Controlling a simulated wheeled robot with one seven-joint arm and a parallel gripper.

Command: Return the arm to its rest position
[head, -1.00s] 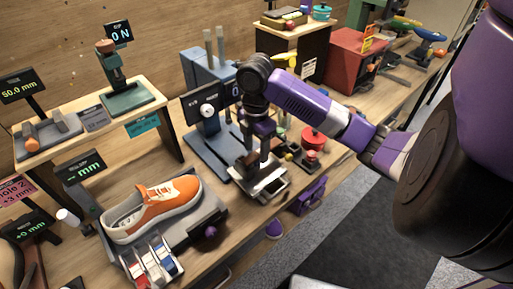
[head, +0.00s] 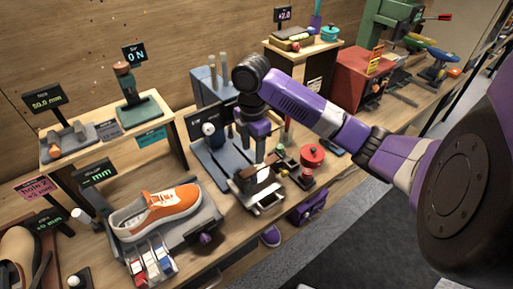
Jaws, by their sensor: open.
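My arm (head: 305,100) is purple and white and reaches in from the right over the workbench, bending down at a dark joint. My gripper (head: 252,160) points down, open, above a small metal tray (head: 268,208) near the bench's front edge. A brown block-like piece (head: 257,180) sits on the tray just under the fingertips. The fingers look clear of it, though the small gap is hard to judge. An orange sneaker (head: 160,212) with a white sole lies on a grey stand at left, apart from my gripper.
A blue-grey fixture (head: 222,160) stands close behind my gripper. A red pot (head: 312,156) and small items are to its right. A red box (head: 360,78) and a raised shelf (head: 310,48) stand at the back. The floor in front is clear.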

